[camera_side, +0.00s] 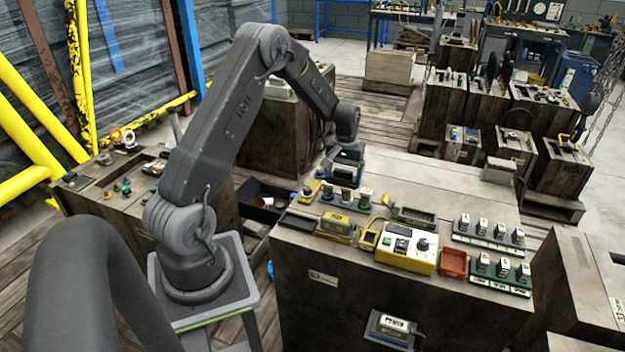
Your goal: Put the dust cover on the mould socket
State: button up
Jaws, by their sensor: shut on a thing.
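My gripper (335,169) is above the back left part of the wooden bench top (460,207), beside a row of small round-topped parts (346,195). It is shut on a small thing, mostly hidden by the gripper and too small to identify. A yellow block with lettering (338,226) stands near the front left edge. A dark, yellow-edged open holder (411,214) lies to its right. I cannot tell for certain which part is the mould socket or the dust cover.
A yellow control box (406,247) with a knob stands at the front edge, next to a red-orange tray (454,263).

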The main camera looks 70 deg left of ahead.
jog(key=w+d, duration=0.2)
jog(key=w, duration=0.2)
jog(key=w+d, duration=0.2)
jog(key=w, duration=0.2)
jog(key=w+d+f, duration=0.1)
jog(key=w, duration=0.3)
jog(key=shift+d, duration=0.4)
jog(key=w+d, duration=0.7)
jog(key=d, duration=0.1)
jog(key=shift+s+a+f, duration=0.1)
jog(key=shift+f, duration=1.35)
jog(key=shift+s+a+f, duration=0.1)
jog(key=shift+f, duration=1.35)
jog(key=shift+f, duration=0.85)
jog(key=o, duration=0.7)
jog(key=shift+r, duration=3.75)
